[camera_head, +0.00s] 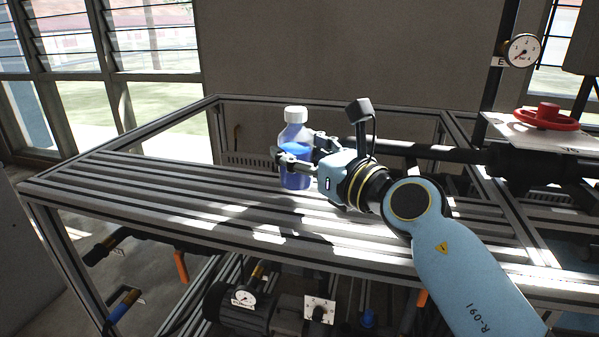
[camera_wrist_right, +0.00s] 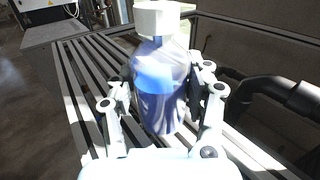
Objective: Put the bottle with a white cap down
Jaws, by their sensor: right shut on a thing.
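The bottle with a white cap (camera_head: 295,135) is clear with blue liquid inside and stands upright over the slatted table (camera_head: 130,185). My right gripper (camera_head: 284,160) comes from the right and is shut on the bottle's body. In the right wrist view the bottle (camera_wrist_right: 160,80) sits between both fingers of the gripper (camera_wrist_right: 165,105), with its cap toward the top of the picture. The bottle's base is near the slats, but I cannot tell whether it touches them. My left gripper is not in view.
Slats to the left of the bottle are bare. A dark horizontal pipe (camera_head: 440,153) runs behind my right arm. A red handwheel (camera_head: 545,117) and a gauge (camera_head: 522,50) are at the right. Pumps and fittings (camera_head: 255,310) lie under the table.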

